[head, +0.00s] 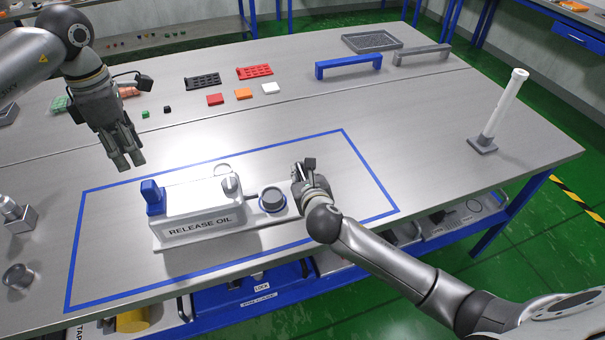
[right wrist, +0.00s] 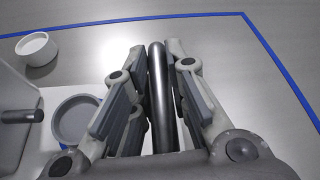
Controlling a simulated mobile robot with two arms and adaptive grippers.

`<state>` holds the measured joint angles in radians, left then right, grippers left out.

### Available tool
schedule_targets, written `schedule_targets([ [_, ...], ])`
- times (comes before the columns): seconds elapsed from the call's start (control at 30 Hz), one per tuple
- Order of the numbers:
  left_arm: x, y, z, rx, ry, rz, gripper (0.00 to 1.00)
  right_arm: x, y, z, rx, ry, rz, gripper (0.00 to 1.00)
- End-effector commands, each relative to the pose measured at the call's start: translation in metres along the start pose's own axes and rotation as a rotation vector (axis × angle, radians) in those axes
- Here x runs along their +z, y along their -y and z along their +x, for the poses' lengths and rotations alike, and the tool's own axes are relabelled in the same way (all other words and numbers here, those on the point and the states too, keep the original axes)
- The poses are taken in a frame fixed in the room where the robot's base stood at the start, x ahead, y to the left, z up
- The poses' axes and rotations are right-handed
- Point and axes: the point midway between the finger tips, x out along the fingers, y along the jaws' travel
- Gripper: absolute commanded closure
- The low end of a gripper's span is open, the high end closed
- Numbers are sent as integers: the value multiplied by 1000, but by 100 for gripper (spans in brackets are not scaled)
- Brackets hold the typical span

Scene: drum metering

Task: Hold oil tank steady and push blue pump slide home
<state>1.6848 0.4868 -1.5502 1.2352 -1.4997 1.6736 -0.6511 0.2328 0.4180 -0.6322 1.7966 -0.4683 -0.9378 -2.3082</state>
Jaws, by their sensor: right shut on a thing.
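The grey oil tank (head: 205,204), labelled RELEASE OIL, stands on a pale base plate inside the blue outline. The blue pump slide (head: 152,196) stands upright at the tank's left end. My right gripper (head: 304,180) is shut on a dark metal bar (right wrist: 160,95) at the right end of the base plate; the bar lies between its fingers in the right wrist view. My left gripper (head: 130,160) hangs empty above the table, left of and behind the pump slide, apart from it. Its finger opening is unclear.
A round dark-topped cup (head: 271,198) sits on the base plate between tank and right gripper. Coloured blocks (head: 243,93) and trays (head: 254,72) lie farther back. A white post (head: 504,105) stands at right. A metal fitting (head: 17,213) and cup (head: 18,277) stand at left.

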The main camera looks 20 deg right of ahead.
Motion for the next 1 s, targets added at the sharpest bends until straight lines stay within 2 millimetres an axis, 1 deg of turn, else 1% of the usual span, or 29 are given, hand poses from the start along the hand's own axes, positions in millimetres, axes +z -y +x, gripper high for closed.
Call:
schedule_targets([
  [0.03, 0, 0, 0, 0, 0, 1, 58, 0, 0, 0, 0, 0, 0, 100],
  [0.1, 1, 0, 0, 0, 1, 16, 49, 0, 0, 0, 0, -1, 0, 100],
  [0.13, 1, 0, 0, -1, 1, 27, 46, 0, 0, 0, 0, -1, 0, 100],
  [0.4, 1, 0, -1, -2, 2, 169, 46, 0, 0, 0, 0, -1, 0, 100],
  [0.53, 0, 0, 5, -3, 0, 195, 46, 0, 0, 0, 0, -1, 0, 100],
  [0.67, 0, 1, 23, -3, -1, 197, 46, -1, 0, 0, 0, -1, 0, 100],
  [0.9, 0, 1, 72, -4, -1, 195, 46, 0, 0, 0, 0, -1, 0, 100],
  [1.0, 0, 1, 90, -3, -1, 195, 46, 0, 0, 0, 0, -1, 0, 100],
])
